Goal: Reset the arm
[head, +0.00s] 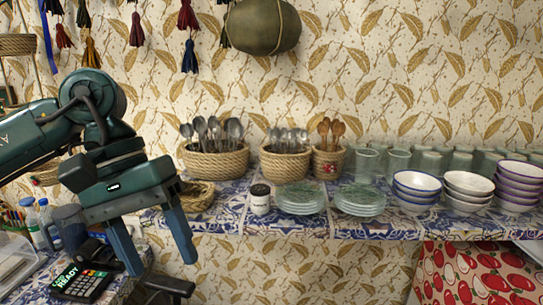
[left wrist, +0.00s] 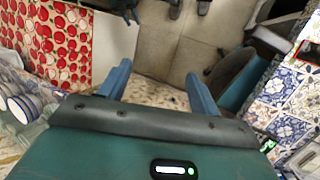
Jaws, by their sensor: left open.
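My left gripper (head: 163,264) is at the left of the head view, in front of the tiled shelf's left part. Its two blue fingers point down, spread apart, with nothing between them. In the left wrist view its fingers (left wrist: 158,70) are also apart and empty, above the floor. My right gripper is in neither view. No samovar or teapot can be made out.
The tiled shelf (head: 345,229) holds cutlery baskets (head: 215,160), glass plates (head: 300,199), glasses and bowls (head: 417,187). A card terminal (head: 80,283) and bottles stand at left. A green gourd-like object (head: 262,26) and tassels hang above. A red patterned cloth (head: 480,275) hangs below right.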

